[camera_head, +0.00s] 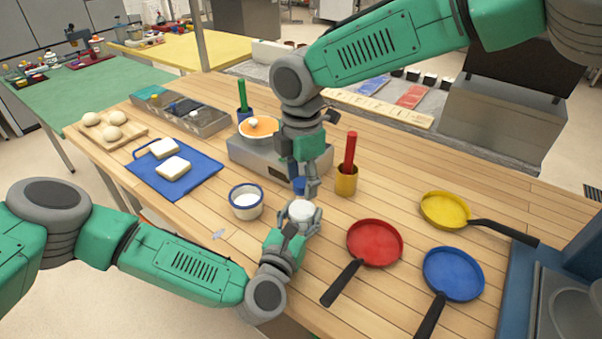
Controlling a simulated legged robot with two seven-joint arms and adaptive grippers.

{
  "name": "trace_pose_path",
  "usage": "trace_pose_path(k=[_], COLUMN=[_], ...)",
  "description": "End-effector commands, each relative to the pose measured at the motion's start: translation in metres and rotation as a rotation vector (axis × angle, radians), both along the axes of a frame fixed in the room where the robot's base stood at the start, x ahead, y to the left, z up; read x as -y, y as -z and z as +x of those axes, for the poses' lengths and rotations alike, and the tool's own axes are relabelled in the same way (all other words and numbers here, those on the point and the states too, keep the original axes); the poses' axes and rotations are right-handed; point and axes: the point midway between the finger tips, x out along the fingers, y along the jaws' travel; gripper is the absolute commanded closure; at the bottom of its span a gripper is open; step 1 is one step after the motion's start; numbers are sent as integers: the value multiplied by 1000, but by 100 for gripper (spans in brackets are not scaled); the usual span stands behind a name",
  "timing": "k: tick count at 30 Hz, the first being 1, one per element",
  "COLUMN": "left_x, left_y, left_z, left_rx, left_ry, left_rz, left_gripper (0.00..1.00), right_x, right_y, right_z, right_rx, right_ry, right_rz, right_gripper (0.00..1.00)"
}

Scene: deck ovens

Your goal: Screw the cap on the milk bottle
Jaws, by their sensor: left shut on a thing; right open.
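My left gripper (300,221) is shut around a white, round-topped thing that looks like the milk bottle (301,209). The fingers hide most of its sides. My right gripper (307,190) points down from above, just over and behind the bottle, with its fingers open. A small blue piece (298,185), which may be the cap, shows beside the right fingers. I cannot tell whether it touches the fingers or the bottle.
A white bowl with a blue rim (246,202) stands left of the bottle. A blue board (200,183) lies left.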

Motion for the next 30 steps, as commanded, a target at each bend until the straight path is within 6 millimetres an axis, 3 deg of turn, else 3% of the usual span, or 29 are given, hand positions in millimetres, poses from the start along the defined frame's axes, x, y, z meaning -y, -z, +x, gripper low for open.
trace_pose_path(k=[3, 5, 7, 8, 16, 20, 27, 30], left_x=[0, 0, 0, 0, 1, 1, 2, 2], left_y=[0, 0, 0, 0, 0, 0, 0, 0], left_z=[0, 0, 0, 0, -1, -1, -1, -1], left_rx=[0, 0, 0, 0, 0, 0, 0, 0], left_ry=[0, 0, 1, 1, 3, 4, 5, 6], left_rz=[0, 0, 0, 0, 0, 0, 0, 0], left_gripper=[100, 100, 100, 100, 100, 100, 100, 100], right_x=[0, 0, 0, 0, -1, -1, -2, -2], right_y=[0, 0, 0, 0, -1, -1, 0, 0], right_z=[0, 0, 0, 0, 0, 0, 1, 1], right_rx=[0, -1, 0, 0, 1, 5, 9, 8], right_ry=[0, 0, 0, 0, 67, 333, 1020, 1239], right_rz=[0, -1, 0, 0, -1, -4, 0, 1], right_gripper=[55, 72, 97, 100, 100, 100, 100, 100])
